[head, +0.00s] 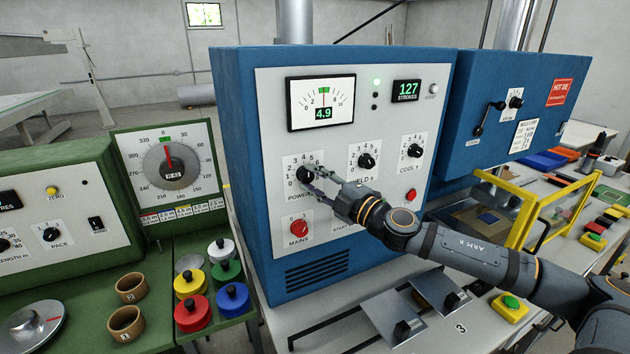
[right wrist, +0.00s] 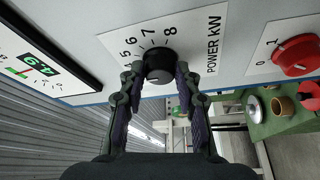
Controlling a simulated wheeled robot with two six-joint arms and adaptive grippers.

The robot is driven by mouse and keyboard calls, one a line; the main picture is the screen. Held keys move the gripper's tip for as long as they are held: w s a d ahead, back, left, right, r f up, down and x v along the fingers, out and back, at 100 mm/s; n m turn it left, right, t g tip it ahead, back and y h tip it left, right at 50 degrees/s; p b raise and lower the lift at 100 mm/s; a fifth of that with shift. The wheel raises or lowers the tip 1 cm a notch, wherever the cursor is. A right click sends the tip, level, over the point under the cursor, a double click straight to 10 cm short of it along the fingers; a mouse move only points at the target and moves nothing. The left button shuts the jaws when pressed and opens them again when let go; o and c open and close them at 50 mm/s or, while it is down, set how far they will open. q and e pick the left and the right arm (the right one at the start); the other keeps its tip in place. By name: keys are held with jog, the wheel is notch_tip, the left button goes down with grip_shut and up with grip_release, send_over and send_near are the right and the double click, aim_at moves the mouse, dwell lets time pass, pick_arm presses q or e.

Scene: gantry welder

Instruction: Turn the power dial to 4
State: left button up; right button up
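The black power dial (head: 304,174) sits on the white front panel of the blue cabinet, below a meter (head: 322,102) whose green readout shows 4.9. My right gripper (head: 313,179) reaches it from the right. In the right wrist view the dial (right wrist: 159,66) lies between the two fingertips, which press close on its sides, so the gripper looks shut on it. A small white mark shows on the dial's face; the numbers 5 to 8 are visible around it, the lower ones hidden behind the finger. My left gripper is not in view.
A red mains knob (head: 299,228) sits just below the dial, with two more black dials (head: 366,161) (head: 415,151) to the right. A green console (head: 165,165) with a round scale stands left. A yellow frame (head: 520,215) stands right of my forearm.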

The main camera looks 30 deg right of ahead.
jog(key=o, duration=0.5)
jog(key=shift+c, duration=0.2)
